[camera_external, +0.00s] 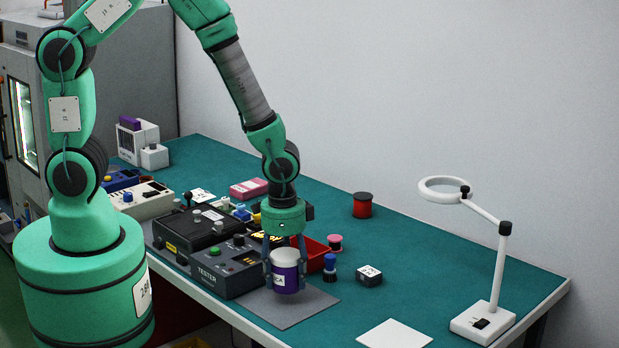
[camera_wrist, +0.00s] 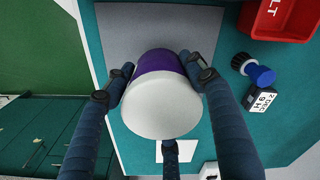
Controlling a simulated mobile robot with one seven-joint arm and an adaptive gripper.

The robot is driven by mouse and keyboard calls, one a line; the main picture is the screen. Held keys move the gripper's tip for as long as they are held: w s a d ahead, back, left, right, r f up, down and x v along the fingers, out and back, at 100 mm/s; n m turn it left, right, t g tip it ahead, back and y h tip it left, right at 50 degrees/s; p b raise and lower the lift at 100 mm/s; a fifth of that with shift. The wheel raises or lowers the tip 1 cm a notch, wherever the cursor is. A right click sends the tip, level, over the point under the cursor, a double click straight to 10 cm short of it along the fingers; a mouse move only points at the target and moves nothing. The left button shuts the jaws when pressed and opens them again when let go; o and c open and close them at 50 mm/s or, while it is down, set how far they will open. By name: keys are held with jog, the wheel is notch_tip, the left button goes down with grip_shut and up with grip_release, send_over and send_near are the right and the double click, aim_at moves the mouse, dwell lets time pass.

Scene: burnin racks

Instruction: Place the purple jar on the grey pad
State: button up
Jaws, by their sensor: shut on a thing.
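The purple jar (camera_external: 287,280) has a white lid and stands upright between my fingers. My gripper (camera_external: 285,268) points down and is shut on the jar's sides. In the wrist view the white lid (camera_wrist: 162,105) fills the middle, with the purple body (camera_wrist: 157,63) behind it and a finger on each side. The grey pad (camera_external: 290,318) lies flat at the table's front edge, under the jar, and it also shows in the wrist view (camera_wrist: 122,35). I cannot tell whether the jar's base touches the pad or is slightly above it.
A black tester box (camera_external: 228,264) stands close left of the jar. A red bin (camera_external: 316,257), a blue-and-black bottle (camera_external: 330,268) and a small labelled block (camera_external: 368,276) are to the right. A white card (camera_external: 394,335) and a magnifier lamp (camera_external: 484,320) lie farther right, with free table between.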

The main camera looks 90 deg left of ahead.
aim_at(285, 254)
jog(key=shift+f, duration=1.75)
jog(key=shift+f, duration=0.1)
jog(key=o, duration=1.3)
jog(key=r, duration=0.6)
jog(key=r+p, duration=0.1)
jog(key=r, duration=0.5)
jog(key=shift+s+d+r, duration=0.1)
jog(key=shift+s, duration=0.1)
